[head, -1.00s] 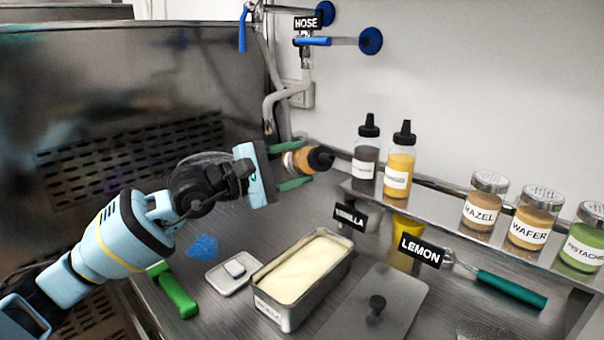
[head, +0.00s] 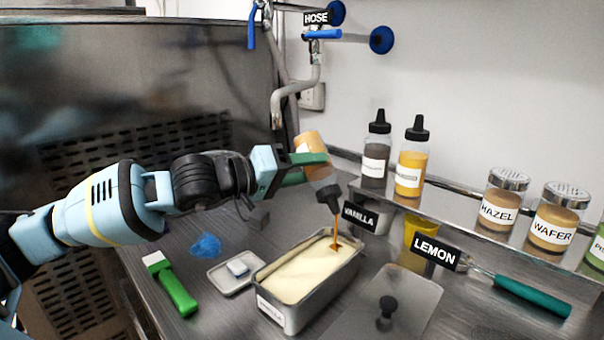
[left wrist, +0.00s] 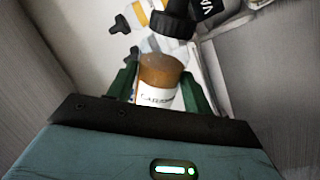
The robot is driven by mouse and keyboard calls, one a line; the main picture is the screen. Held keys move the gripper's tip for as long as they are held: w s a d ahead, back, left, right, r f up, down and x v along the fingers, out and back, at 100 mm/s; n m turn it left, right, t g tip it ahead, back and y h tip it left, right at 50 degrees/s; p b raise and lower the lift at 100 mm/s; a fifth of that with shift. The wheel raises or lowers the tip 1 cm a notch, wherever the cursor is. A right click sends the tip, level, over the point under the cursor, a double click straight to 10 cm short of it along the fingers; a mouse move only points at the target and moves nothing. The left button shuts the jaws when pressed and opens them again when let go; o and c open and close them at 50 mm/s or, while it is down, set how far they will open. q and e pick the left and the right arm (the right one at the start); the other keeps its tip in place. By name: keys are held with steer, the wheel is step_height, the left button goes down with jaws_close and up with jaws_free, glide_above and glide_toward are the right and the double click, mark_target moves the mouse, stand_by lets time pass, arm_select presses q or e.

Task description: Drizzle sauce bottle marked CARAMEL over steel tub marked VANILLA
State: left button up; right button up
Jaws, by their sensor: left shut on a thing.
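My left gripper (head: 307,167) is shut on the caramel sauce bottle (head: 318,178), which is tipped with its black nozzle down. A thin brown stream runs from the nozzle onto the pale contents of the steel tub (head: 290,318), making a small brown patch near the tub's far right end. A black VANILLA sign (head: 359,214) stands behind the tub. In the left wrist view the bottle (left wrist: 160,80) sits between the green fingers (left wrist: 158,90), its label partly readable. My right gripper is not in view.
Two more sauce bottles, one dark (head: 375,158) and one yellow (head: 411,165), stand on the shelf with topping jars (head: 500,205). A green-handled tool (head: 175,290) and a small tray (head: 232,283) lie left.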

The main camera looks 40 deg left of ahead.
arm_select(q)
steer(key=shift+s+d+r+m, duration=0.1)
steer(key=shift+d+r+m, duration=0.05)
steer(key=shift+r+m, duration=0.2)
steer(key=shift+f, duration=0.1)
stand_by(0.4)
stand_by(0.6)
steer(key=shift+s+a+b, duration=0.3)
steer(key=shift+s+b, duration=0.15)
steer(key=shift+b, duration=2.2)
steer(key=shift+s+b, duration=0.1)
steer(key=shift+b, duration=0.3)
